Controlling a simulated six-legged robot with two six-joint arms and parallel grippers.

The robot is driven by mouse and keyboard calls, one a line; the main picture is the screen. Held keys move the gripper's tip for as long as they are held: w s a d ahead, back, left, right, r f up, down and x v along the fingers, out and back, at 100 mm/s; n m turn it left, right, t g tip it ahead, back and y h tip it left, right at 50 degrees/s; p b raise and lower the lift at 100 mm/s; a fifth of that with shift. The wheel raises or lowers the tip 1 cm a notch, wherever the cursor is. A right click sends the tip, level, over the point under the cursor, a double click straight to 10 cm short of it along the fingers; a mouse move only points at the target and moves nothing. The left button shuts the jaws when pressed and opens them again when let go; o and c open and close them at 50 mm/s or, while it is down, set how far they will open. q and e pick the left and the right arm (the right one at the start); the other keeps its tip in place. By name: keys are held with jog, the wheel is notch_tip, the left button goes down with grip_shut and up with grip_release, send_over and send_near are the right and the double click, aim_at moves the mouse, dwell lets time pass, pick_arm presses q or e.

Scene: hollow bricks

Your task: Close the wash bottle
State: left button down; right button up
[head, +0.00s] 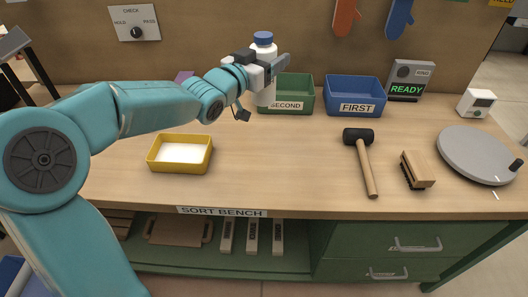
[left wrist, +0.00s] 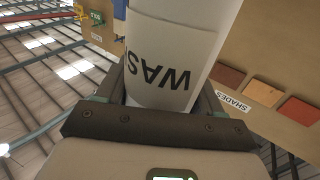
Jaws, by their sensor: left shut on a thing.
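The wash bottle (head: 264,52) is white with a blue cap (head: 263,38) on top. My left gripper (head: 272,68) is shut around the bottle's body. In the left wrist view the white bottle (left wrist: 175,50) fills the space between the fingers, and part of its label, "WAS", shows upside down. The cap seems to sit on the neck, but I cannot tell whether it is tight. The cap is out of the left wrist view. My right gripper is not in view.
A green bin (head: 299,93) marked SECOND and a blue bin (head: 353,93) marked FIRST stand at the back. A yellow tray (head: 152,157) is at the front left. A mallet (head: 365,165), a brush (head: 417,170) and a grey disc (head: 477,152) lie right. The bench's middle is clear.

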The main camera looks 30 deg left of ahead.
pick_arm(q)
notch_tip(320, 180, down, 16)
jog(key=shift+r+b, duration=0.2)
jog(key=shift+b, duration=0.15)
jog(key=shift+d, duration=0.1)
notch_tip(320, 180, down, 4)
jog(key=shift+f, duration=0.15)
